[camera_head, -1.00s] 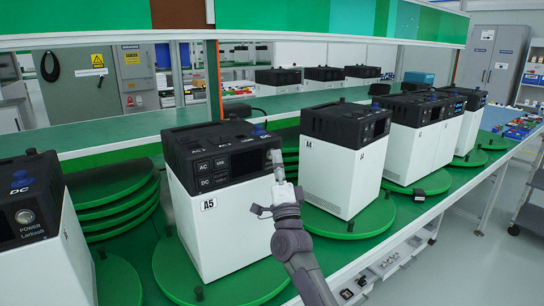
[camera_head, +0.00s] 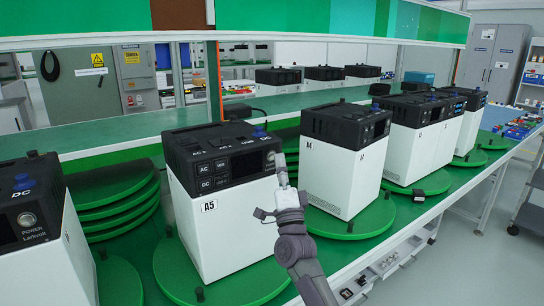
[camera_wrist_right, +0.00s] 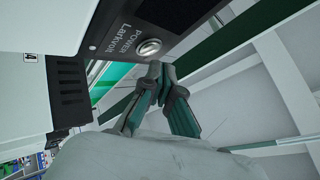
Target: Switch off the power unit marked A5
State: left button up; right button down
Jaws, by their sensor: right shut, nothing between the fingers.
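The power unit A5 (camera_head: 225,235) is a white box with a black top, standing on a green turntable left of centre in the head view. Its black label A5 (camera_head: 209,206) is on the white side. A round silver power button (camera_head: 271,156) sits at the right end of its dark front panel. My right gripper (camera_head: 281,160) is shut and empty, its tips just right of the button. In the right wrist view, the button (camera_wrist_right: 149,48) is beside the word POWER, and the shut fingertips (camera_wrist_right: 161,69) are close to it; contact cannot be told. My left gripper is not in view.
Unit A4 (camera_head: 330,175) stands to the right on its own turntable, with more units beyond it. Another unit (camera_head: 40,265) is at the near left. Stacked green discs (camera_head: 118,205) lie behind, between the near-left unit and A5.

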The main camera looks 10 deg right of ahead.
jog(key=s+p, duration=0.1)
jog(key=s+d, duration=0.1)
jog(key=s, duration=0.1)
jog(key=s+p, duration=0.1)
jog(key=shift+s+d+p, duration=0.3)
jog(key=shift+s+d, duration=0.05)
jog(key=shift+d, duration=0.05)
dwell(0.4)
